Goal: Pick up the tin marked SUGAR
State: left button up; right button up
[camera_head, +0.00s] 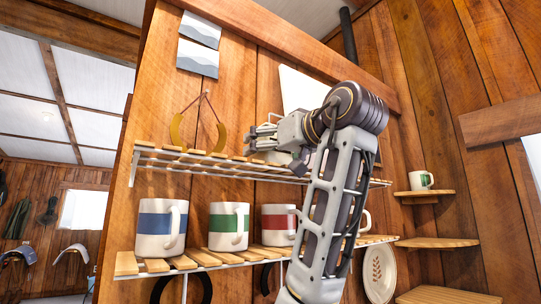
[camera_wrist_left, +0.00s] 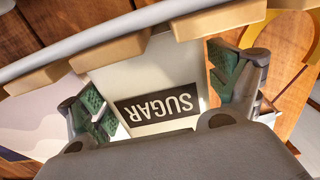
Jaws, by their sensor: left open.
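The tin marked SUGAR (camera_wrist_left: 150,77) is a pale tin with a dark label whose white letters appear upside down in the left wrist view. It stands by the slats of the shelf. My left gripper (camera_wrist_left: 165,98) is open, with one green-padded finger on each side of the tin; I cannot tell whether either finger touches it. In the head view my left gripper (camera_head: 268,135) is at the upper shelf, and I cannot make out the tin there. My right gripper is not in view.
The upper slatted shelf (camera_head: 185,152) runs close beside the gripper. On the lower shelf (camera_head: 202,258) stand blue-banded (camera_head: 160,228), green-banded (camera_head: 228,226) and red-banded (camera_head: 277,224) mugs. A tan horseshoe (camera_head: 177,131) hangs left of the gripper. Another mug (camera_head: 420,180) stands on a corner shelf.

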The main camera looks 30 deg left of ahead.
pick_arm(q)
jog(key=shift+d, duration=0.1)
jog(key=c, duration=1.6)
jog(key=shift+o, duration=0.2)
jog(key=shift+a+r, duration=0.15)
jog(key=shift+a, duration=0.05)
